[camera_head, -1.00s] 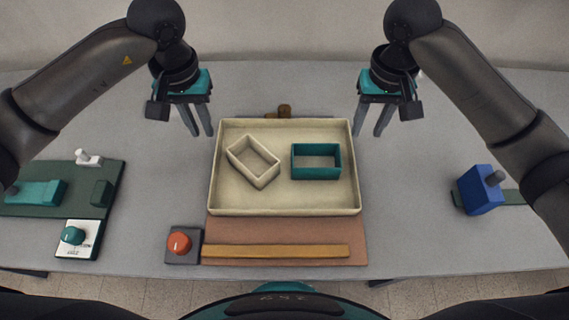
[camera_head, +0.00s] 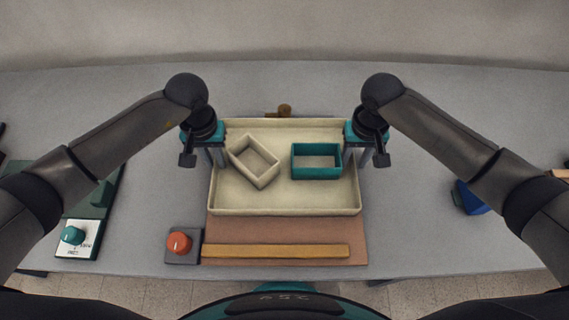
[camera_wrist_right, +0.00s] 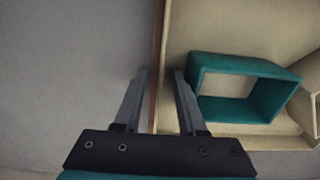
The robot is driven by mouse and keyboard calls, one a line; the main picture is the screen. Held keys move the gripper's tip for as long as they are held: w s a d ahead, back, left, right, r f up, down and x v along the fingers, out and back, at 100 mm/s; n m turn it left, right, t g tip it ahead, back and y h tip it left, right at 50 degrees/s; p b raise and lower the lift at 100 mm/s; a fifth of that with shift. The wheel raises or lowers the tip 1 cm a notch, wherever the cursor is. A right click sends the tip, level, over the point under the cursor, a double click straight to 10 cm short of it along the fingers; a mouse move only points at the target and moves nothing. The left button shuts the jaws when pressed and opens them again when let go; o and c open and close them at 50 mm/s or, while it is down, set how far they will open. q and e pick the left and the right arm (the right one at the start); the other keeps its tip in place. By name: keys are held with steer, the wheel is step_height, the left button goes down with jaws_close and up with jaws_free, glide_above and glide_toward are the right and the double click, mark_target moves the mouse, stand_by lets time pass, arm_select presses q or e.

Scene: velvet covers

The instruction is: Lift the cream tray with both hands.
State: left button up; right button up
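The cream tray (camera_head: 285,208) lies level at the middle of the table, holding a cream box (camera_head: 254,162) and a teal box (camera_head: 316,162). My left gripper (camera_head: 217,160) is at the tray's left wall, pointing down, its fingers apart and partly hidden. My right gripper (camera_head: 357,160) is at the right wall. In the right wrist view this gripper (camera_wrist_right: 160,75) is open, with one finger outside the tray wall and one inside, and small gaps on both sides. The teal box (camera_wrist_right: 240,90) is beside the inner finger.
A brown mat (camera_head: 285,230) with a wooden bar (camera_head: 275,251) lies in front of the tray. A red button (camera_head: 179,243) is at front left, with a teal knob (camera_head: 73,235) farther left. A blue block (camera_head: 470,198) is at right, partly hidden by my arm.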

arm_select(q)
steer(key=shift+c, duration=0.3)
arm_select(e)
steer(key=shift+c, duration=0.3)
arm_select(q)
jaws_close()
arm_select(e)
steer(key=c, duration=0.3)
jaws_close()
